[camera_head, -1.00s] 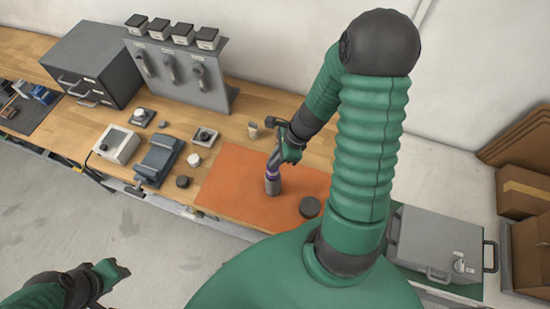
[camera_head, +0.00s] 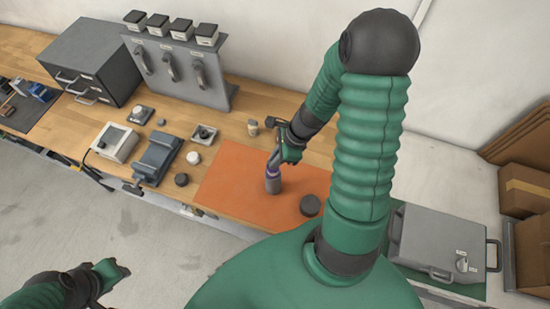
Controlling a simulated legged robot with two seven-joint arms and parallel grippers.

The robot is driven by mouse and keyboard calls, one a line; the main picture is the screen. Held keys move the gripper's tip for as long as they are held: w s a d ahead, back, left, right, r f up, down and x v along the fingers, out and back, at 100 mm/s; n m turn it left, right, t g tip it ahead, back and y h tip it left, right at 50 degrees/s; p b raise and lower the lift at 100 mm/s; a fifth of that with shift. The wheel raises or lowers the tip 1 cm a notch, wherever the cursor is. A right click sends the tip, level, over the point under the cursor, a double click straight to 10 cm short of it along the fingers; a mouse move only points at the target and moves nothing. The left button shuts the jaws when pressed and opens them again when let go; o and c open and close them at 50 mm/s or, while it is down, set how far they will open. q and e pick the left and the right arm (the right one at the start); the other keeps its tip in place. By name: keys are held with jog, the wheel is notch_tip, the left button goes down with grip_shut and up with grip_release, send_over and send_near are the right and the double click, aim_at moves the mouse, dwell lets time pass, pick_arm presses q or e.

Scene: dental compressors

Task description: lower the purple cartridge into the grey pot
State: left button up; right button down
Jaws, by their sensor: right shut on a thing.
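The purple cartridge (camera_head: 272,173) shows as a small purple band just below my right gripper (camera_head: 276,159). My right gripper is shut on it from above, over the orange mat (camera_head: 235,180). The grey pot (camera_head: 272,186) stands upright on the mat directly beneath. The cartridge's lower end meets the pot's top in this view; how deep it sits inside cannot be told. My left gripper (camera_head: 112,271) is at the lower left, away from the bench, over the floor; its fingers are too small to read.
A dark round lid (camera_head: 310,205) lies on the mat, right of the pot. A grey vise (camera_head: 158,158), a black puck (camera_head: 181,180) and a white box (camera_head: 115,142) stand to the left. A grey case (camera_head: 437,246) is at the right. The mat's left part is clear.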

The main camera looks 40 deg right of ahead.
jog(key=shift+f+b, duration=2.1)
jog(key=shift+f, duration=0.3)
jog(key=c, duration=1.4)
grip_release()
